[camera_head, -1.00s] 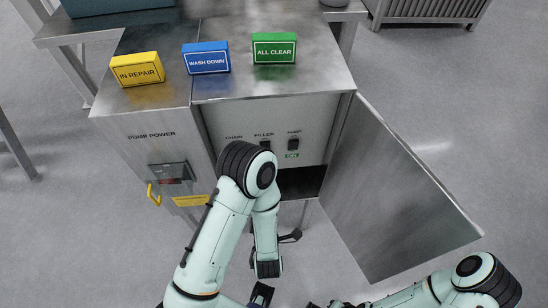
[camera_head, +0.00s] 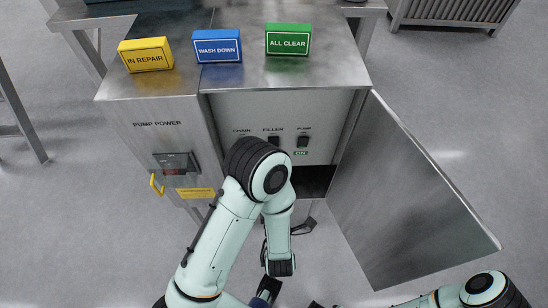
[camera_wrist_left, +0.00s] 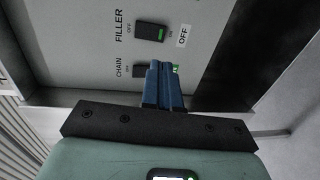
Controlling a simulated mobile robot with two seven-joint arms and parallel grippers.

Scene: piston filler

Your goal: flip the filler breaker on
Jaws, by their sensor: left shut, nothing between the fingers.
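The filler breaker (camera_wrist_left: 150,32) is a small black rocker on the grey panel in the left wrist view, with a green patch on its face. A white OFF tag (camera_wrist_left: 183,36) sits beside it. In the head view the filler breaker (camera_head: 273,141) shows just above my left arm's elbow. My left gripper (camera_wrist_left: 165,72) is shut, its blue fingers empty. Its tips overlap the chain breaker (camera_wrist_left: 140,69) in the picture, offset from the filler breaker; contact is unclear. In the head view my arm hides this gripper.
The cabinet door (camera_head: 410,195) stands open at the right. Yellow, blue and green signs (camera_head: 288,40) stand on the cabinet top. A pump power switch (camera_head: 175,165) with a yellow handle is on the left face.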

